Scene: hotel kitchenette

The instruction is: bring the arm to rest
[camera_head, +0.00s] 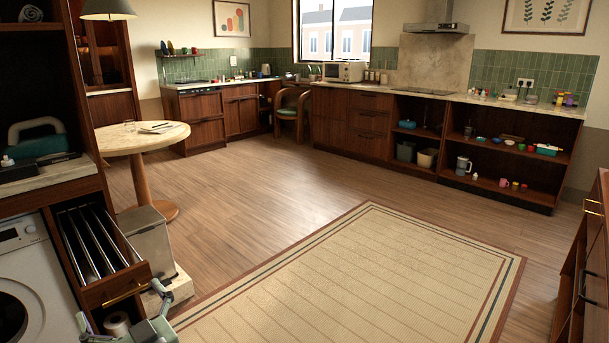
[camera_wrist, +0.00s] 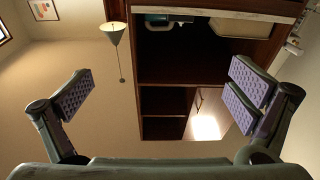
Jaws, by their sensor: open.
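My gripper (camera_head: 124,310) shows at the bottom left edge of the head view, partly cut off by the frame. It is low, in front of the pulled-out drawer (camera_head: 95,250) and close to it in the picture; I cannot tell the exact gap. In the wrist view my gripper (camera_wrist: 160,97) has its two purple ridged finger pads wide apart with nothing between them. The wrist picture looks upside down, with a hanging lamp (camera_wrist: 114,32) and a dark wooden shelf unit (camera_wrist: 180,70) beyond the fingers.
A washing machine (camera_head: 22,270), a grey bin (camera_head: 150,242) and a round table (camera_head: 120,143) stand at the left. The rug (camera_head: 360,270) and wooden floor (camera_head: 260,190) are clear. A drawer cabinet (camera_head: 592,260) edges the right.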

